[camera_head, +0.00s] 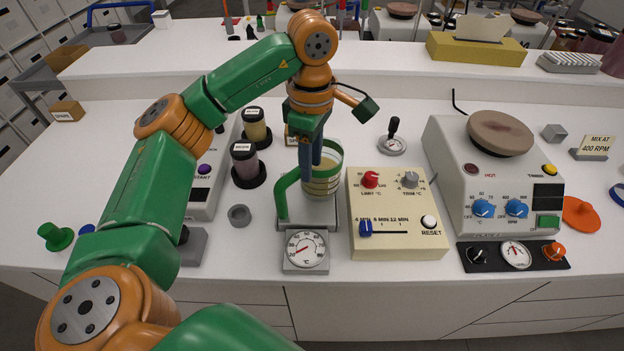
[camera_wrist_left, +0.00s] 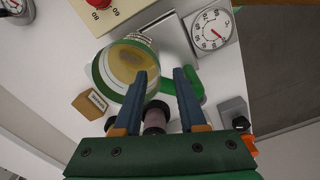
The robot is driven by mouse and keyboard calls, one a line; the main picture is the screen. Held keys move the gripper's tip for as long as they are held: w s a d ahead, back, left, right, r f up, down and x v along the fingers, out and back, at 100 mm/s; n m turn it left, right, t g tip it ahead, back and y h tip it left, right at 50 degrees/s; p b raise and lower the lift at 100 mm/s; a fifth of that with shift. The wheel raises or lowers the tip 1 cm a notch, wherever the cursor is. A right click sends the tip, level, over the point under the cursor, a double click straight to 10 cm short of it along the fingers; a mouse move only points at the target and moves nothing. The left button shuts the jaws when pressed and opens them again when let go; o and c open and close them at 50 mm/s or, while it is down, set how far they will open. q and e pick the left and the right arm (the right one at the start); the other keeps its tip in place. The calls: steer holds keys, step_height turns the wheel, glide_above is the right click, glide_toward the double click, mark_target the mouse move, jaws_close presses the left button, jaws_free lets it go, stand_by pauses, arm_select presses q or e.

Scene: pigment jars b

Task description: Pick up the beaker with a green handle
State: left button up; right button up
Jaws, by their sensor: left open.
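The beaker (camera_head: 322,178) is clear with a green rim band, a green handle (camera_head: 283,197) on its left, and a tan content. It stands upright on a small grey stand on the bench. In the left wrist view the beaker (camera_wrist_left: 126,68) is seen from above, its handle (camera_wrist_left: 196,90) to the right. My left gripper (camera_head: 311,160) points down at the beaker and is open and empty. In the wrist view its fingertips (camera_wrist_left: 163,76) overlap the beaker's rim and the handle side. I cannot tell whether they touch. My right gripper is out of view.
A dial thermometer (camera_head: 305,250) stands in front of the beaker. A cream control box (camera_head: 394,215) is close on the right. Dark-lidded jars (camera_head: 245,164) and a small grey cup (camera_head: 239,215) are on the left. A hotplate (camera_head: 493,185) stands farther right.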

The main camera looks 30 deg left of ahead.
mark_target(310, 186)
arm_select(q)
step_height(310, 186, down, 5)
steer(key=shift+r+p, duration=0.2)
steer(key=shift+p, duration=0.4)
steer(key=shift+w+a+f, duration=0.1)
steer(key=shift+f, duration=0.25)
steer(key=shift+r, duration=0.1)
jaws_close()
stand_by(0.5)
